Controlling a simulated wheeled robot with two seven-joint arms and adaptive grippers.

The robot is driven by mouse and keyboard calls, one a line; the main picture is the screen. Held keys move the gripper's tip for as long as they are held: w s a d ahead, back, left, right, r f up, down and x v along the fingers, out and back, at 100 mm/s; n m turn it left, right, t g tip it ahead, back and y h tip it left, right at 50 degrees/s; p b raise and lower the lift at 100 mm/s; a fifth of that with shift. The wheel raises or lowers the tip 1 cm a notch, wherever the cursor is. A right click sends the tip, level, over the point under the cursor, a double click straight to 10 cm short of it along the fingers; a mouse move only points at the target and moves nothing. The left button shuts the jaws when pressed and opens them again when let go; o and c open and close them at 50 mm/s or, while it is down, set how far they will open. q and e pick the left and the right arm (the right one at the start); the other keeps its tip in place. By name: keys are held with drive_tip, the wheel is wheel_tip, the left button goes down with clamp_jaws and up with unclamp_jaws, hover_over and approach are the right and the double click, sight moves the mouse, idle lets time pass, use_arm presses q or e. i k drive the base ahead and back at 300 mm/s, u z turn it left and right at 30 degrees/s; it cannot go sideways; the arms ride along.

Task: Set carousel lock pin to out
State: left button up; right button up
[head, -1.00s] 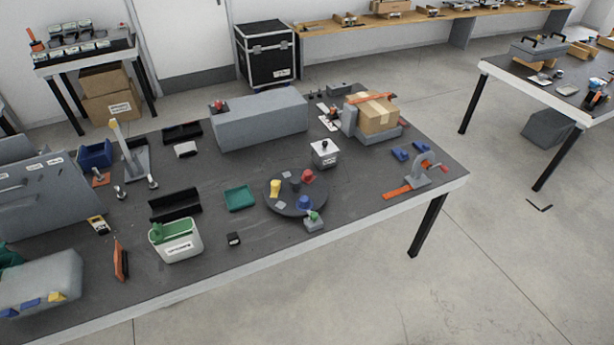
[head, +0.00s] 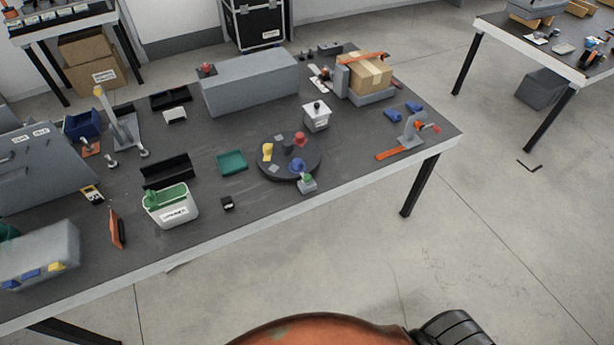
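The carousel (head: 276,173) is a dark round turntable near the front edge of the workbench, right of its middle. Yellow, red, blue and grey pieces stand on it. At its front rim sits a small grey block with a green-topped knob (head: 307,183), which looks like the lock pin. Whether the pin is in or out is too small to tell. An orange part of my own body shows at the bottom edge, with a dark ribbed part beside it. Neither gripper can be made out in the head view.
On the workbench (head: 240,215), a white button box (head: 316,115) stands behind the carousel. A green tray (head: 231,162), a white bin (head: 172,207) and a small black block (head: 227,203) lie to its left. An orange-handled clamp (head: 410,135) is to the right. The floor in front is clear.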

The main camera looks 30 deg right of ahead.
sight(306, 178)
drive_tip(key=u, duration=0.55)
drive_tip(key=k, duration=1.3)
drive_tip(key=z, duration=0.2)
drive_tip(key=i, duration=0.6)
drive_tip(key=z, duration=0.85)
drive_tip(key=i, duration=0.65)
